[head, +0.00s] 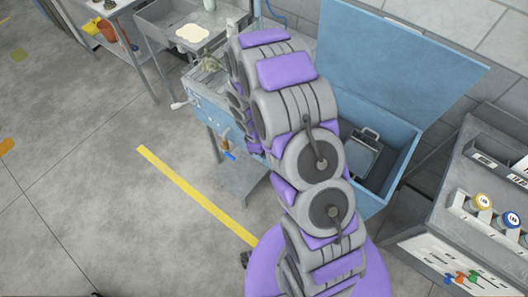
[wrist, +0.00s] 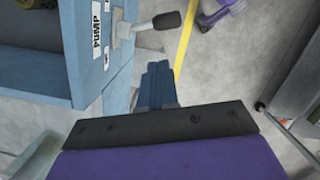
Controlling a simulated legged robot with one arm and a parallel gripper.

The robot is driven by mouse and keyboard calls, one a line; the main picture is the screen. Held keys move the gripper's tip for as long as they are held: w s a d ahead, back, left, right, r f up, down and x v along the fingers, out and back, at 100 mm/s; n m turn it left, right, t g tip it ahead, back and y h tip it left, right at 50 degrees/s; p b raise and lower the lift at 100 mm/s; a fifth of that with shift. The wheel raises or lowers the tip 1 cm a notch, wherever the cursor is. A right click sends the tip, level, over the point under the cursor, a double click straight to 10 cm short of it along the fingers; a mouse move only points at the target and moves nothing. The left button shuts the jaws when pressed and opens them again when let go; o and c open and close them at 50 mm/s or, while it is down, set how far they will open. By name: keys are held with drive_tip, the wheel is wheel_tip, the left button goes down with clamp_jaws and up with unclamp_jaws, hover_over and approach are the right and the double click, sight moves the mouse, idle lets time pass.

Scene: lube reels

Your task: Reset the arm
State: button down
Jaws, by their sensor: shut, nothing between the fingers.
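My gripper (wrist: 157,82) shows in the wrist view as dark blue fingers closed together, with nothing between them. It is beside a blue cabinet (wrist: 35,75) with a "PUMP" label (wrist: 96,25) and a lever with a black knob (wrist: 165,21). The fingers look apart from the lever. In the head view my purple and grey arm reaches up and left over the middle of the picture and hides my gripper. The blue cabinet (head: 207,103) also shows there, left of my arm, with its lever (head: 180,105) sticking out.
A blue chest (head: 408,150) with its lid (head: 395,55) raised stands right of my arm and holds a grey metal case (head: 362,153). A grey panel (head: 470,205) with coloured knobs is at the right. A sink (head: 165,22) stands behind. The floor (head: 90,190) at left is clear.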

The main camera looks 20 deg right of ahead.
idle(0.4)
drive_tip(key=s+d+r+m+b, duration=0.1)
drive_tip(key=s+r+m+b, duration=0.15)
drive_tip(key=s+r, duration=0.45)
drive_tip(key=s+d+r+m+b, duration=0.1)
drive_tip(key=s+r+m, duration=0.25)
drive_tip(key=r, duration=0.65)
drive_tip(key=s+a+r+m+y+b, duration=0.1)
drive_tip(key=s+r, duration=0.3)
drive_tip(key=s, duration=0.5)
drive_tip(key=s+a+r+m+b, duration=0.1)
drive_tip(key=s+r+m, duration=0.3)
drive_tip(key=s, duration=0.4)
drive_tip(key=shift+s+a+g+y+b, duration=0.3)
drive_tip(key=shift+s+y+b, duration=0.1)
drive_tip(key=shift+b, duration=0.4)
drive_tip(key=shift+w, duration=0.15)
